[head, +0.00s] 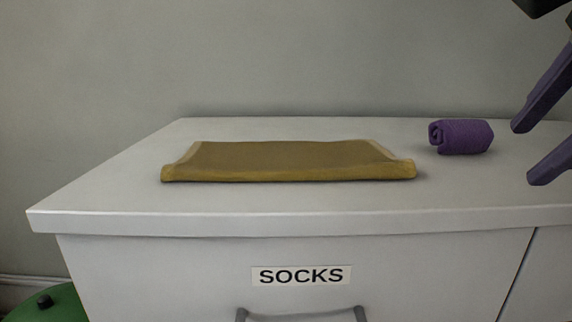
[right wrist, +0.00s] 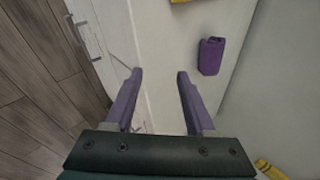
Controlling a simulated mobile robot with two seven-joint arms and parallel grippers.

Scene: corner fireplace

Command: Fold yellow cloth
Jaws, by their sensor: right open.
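The yellow cloth (head: 290,158) lies on the white dresser top as a wide, flat strip. Its front edge looks thick and rounded, and paler parts show at its left and right ends. A yellow edge (right wrist: 180,1) shows at the top of the right wrist view, cut off by the frame. My right gripper (head: 527,155) is open and empty at the right of the head view, well to the right of the yellow cloth. Its two purple fingers also show apart in the right wrist view (right wrist: 160,74). My left gripper is not in view.
A purple rolled cloth (head: 461,137) lies between the yellow cloth and my right gripper; it also shows in the right wrist view (right wrist: 210,56). The dresser (head: 110,200) has a SOCKS label (head: 301,276) and a drawer handle. Another yellow item (right wrist: 268,169) is partly visible.

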